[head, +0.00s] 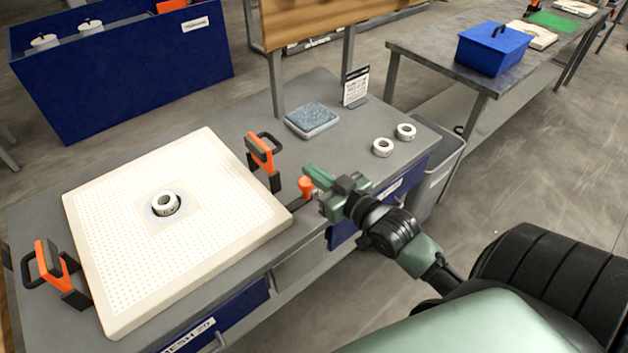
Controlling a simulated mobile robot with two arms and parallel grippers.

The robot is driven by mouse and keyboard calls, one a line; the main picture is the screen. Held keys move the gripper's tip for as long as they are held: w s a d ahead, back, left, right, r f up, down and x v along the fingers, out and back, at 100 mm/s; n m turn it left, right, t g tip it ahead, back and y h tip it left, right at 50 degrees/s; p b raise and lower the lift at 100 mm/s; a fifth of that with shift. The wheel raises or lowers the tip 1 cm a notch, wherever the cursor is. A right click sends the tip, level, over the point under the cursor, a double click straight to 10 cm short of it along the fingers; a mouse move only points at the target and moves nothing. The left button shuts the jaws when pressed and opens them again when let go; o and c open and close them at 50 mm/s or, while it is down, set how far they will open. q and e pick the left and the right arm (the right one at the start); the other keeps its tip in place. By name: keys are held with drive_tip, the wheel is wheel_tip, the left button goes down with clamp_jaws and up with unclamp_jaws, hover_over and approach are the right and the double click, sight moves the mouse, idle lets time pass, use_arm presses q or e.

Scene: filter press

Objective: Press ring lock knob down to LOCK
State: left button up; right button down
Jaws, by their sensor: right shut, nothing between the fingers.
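An orange knob (306,187) stands on a dark lever beside the right corner of the white perforated plate (240,222). It looks to be the ring lock knob; no LOCK marking is readable. My right gripper (312,174) is shut and empty, with its green fingers at the knob's upper right. I cannot tell whether the fingertips touch the knob. A white ring (165,203) sits in the middle of the plate. My left gripper is not in view.
Orange-and-black clamps stand at the plate's back right (262,155) and left (52,270). Two white rings (383,147) and a grey-blue pad (312,119) lie behind my right gripper. A small sign (355,86) stands at the back. A grey bin (440,165) is at the bench's right end.

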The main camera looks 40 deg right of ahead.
sight(310, 189)
drive_tip(key=shift+f, duration=1.75)
wheel_tip(310, 189, down, 2)
drive_tip(key=shift+f+b, duration=0.1)
drive_tip(key=shift+b, duration=0.25)
drive_tip(key=shift+f, duration=0.2)
